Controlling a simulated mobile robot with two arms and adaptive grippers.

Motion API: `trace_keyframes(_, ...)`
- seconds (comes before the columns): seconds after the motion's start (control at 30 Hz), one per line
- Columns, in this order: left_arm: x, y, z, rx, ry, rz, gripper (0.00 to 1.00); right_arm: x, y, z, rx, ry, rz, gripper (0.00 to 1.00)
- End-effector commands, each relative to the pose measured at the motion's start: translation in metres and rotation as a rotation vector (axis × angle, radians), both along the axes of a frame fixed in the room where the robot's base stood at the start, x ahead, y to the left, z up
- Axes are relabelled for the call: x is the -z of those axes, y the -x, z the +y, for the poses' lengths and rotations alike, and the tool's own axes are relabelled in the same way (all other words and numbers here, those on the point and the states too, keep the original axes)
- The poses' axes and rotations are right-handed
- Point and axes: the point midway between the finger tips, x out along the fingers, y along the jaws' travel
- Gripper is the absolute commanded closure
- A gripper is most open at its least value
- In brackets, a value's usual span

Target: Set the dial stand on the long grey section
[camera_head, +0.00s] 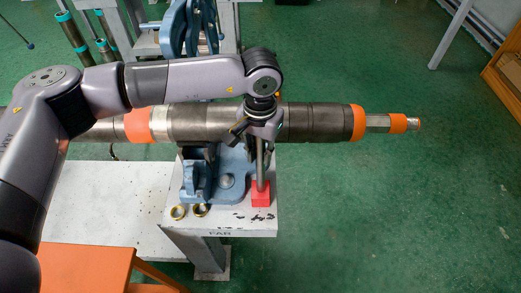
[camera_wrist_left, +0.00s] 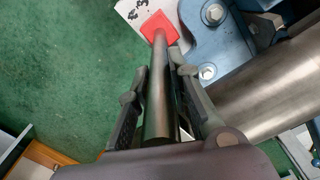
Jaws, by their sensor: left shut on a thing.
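The dial stand is a grey rod on a red block base (camera_head: 261,194). Its base sits over the white bench plate near the plate's right front part; whether it touches the plate, I cannot tell. My left gripper (camera_head: 262,128) is shut on the upper rod, which stands roughly upright. In the left wrist view the rod runs between the fingers (camera_wrist_left: 160,88) to the red base (camera_wrist_left: 159,27). The long grey section (camera_head: 308,120) of the pipe lies horizontally just behind the gripper, between orange bands. It also shows in the left wrist view (camera_wrist_left: 268,92). No dial is visible. My right gripper is out of view.
A blue pipe vise (camera_head: 226,178) on the white bench plate (camera_head: 240,222) supports the pipe, left of the stand. Two brass rings (camera_head: 178,212) lie near the plate's front left. Another blue vise (camera_head: 188,28) stands behind. An orange stool (camera_head: 85,266) is front left. Green floor is clear on the right.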

Motion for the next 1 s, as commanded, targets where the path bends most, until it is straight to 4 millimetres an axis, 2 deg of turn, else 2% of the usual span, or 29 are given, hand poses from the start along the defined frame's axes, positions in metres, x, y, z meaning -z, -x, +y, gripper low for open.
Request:
trace_keyframes(0.3,0.0001,-0.001,-0.0009,0.0,0.003,-0.004,1.0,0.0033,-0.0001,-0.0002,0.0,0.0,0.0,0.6)
trace_keyframes(0.33,-0.0001,-0.0011,-0.0009,0.0,0.003,-0.004,0.81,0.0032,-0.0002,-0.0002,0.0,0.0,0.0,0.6)
trace_keyframes(0.67,0.0014,-0.0004,-0.0002,0.0,0.001,-0.002,0.59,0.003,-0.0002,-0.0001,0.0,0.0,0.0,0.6)
trace_keyframes(1.0,0.0045,0.0007,0.0008,0.0,-0.003,0.003,0.58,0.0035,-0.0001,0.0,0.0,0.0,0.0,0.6)
